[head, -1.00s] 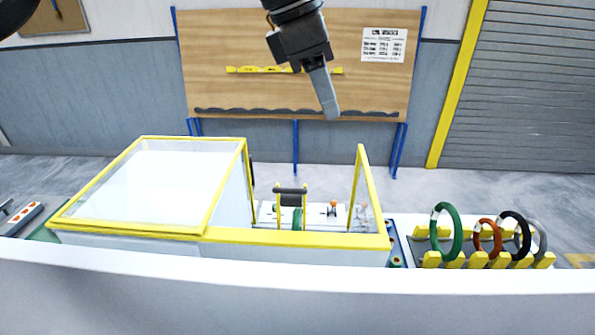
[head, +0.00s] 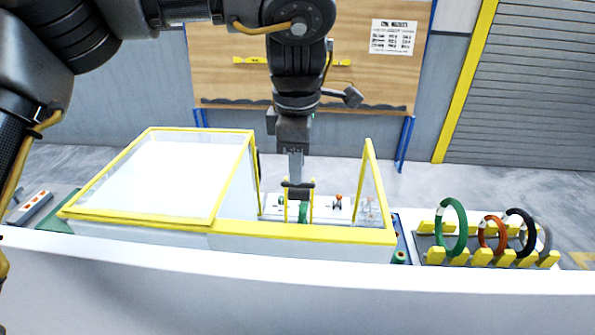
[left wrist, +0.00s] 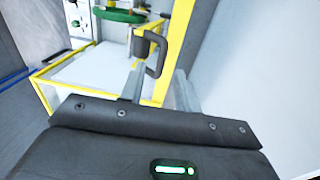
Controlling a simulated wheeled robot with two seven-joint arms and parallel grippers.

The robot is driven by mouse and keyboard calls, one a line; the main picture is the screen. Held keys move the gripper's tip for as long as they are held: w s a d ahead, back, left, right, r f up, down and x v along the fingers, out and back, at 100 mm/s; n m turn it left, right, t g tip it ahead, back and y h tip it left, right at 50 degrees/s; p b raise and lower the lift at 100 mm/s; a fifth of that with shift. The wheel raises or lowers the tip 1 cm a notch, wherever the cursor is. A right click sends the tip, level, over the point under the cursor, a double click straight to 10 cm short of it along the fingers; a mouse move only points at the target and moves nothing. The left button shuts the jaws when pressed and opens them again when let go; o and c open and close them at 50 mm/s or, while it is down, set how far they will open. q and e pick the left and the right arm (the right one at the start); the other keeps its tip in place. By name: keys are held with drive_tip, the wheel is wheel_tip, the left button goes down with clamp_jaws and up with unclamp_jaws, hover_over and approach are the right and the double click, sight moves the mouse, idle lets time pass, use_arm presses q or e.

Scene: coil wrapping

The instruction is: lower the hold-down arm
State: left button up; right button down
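The hold-down arm (head: 312,198) shows as thin yellow bars with a dark crosspiece inside the yellow-framed machine. Its dark curved handle (left wrist: 155,68) shows in the left wrist view, beside a yellow bar. My left gripper (head: 296,177) reaches down from above, with its tips at the crosspiece. In the left wrist view my left gripper (left wrist: 160,78) is open, with one finger on each side of the handle's near end. I cannot tell whether they touch. A green coil (head: 304,212) sits below the arm, partly hidden. My right gripper is out of view.
The machine's yellow-edged clear guard (head: 250,160) stands left of the arm, and a yellow-framed panel (head: 370,185) stands right. A rack (head: 433,257) at the right holds a green coil (head: 464,228) and other coloured coils.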

use_arm(q)
drive_tip(key=shift+f, duration=1.4)
clamp_jaws()
